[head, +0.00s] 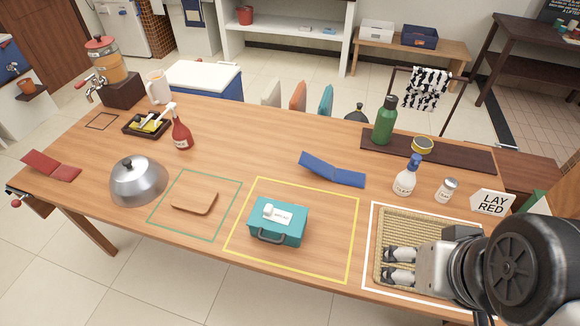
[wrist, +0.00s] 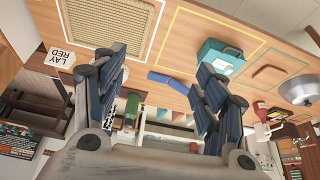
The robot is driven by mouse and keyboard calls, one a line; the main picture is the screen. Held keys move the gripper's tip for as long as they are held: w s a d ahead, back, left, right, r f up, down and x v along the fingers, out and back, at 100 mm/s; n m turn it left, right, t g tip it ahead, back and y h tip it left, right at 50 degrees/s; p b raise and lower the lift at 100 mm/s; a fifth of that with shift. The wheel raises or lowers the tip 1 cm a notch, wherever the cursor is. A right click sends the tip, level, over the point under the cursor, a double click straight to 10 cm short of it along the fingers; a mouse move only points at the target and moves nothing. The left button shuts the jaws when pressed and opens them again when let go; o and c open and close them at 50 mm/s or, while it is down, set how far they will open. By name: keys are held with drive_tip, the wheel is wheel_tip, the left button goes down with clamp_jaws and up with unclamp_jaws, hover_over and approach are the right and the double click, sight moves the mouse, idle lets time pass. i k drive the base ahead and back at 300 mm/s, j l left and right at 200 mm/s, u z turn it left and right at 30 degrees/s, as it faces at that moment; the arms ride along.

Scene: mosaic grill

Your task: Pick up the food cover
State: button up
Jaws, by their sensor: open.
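The food cover (head: 138,181) is a shiny silver dome with a dark knob on top. It sits on the wooden table at the left, beside the green outlined square. It also shows at the right edge of the wrist view (wrist: 301,88). My gripper (head: 388,265) is at the right end of the table, above the woven mat in the white outline, far from the cover. In the wrist view my gripper (wrist: 165,85) has its two fingers spread apart with nothing between them.
A teal box (head: 291,226) stands in the yellow outline, and a brown board (head: 195,203) lies in the green outline, both between gripper and cover. A red cloth (head: 48,166) lies left of the cover.

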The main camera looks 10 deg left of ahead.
sight(136, 180)
drive_tip(key=j+u, duration=0.15)
drive_tip(key=u, duration=1.7)
drive_tip(key=i+j+z, duration=0.15)
drive_tip(key=z, duration=0.3)
drive_tip(key=i+j+z, duration=0.3)
drive_tip(key=z, duration=0.15)
drive_tip(key=i+j+z, duration=0.25)
drive_tip(key=z, duration=0.2)
drive_tip(key=i+j+z, duration=0.1)
drive_tip(key=j+z, duration=0.35)
drive_tip(key=i+j, duration=0.1)
drive_tip(key=j, duration=0.6)
drive_tip(key=i+j+z, duration=0.1)
drive_tip(key=j, duration=0.55)
drive_tip(key=i+j, duration=0.15)
drive_tip(key=j, duration=0.55)
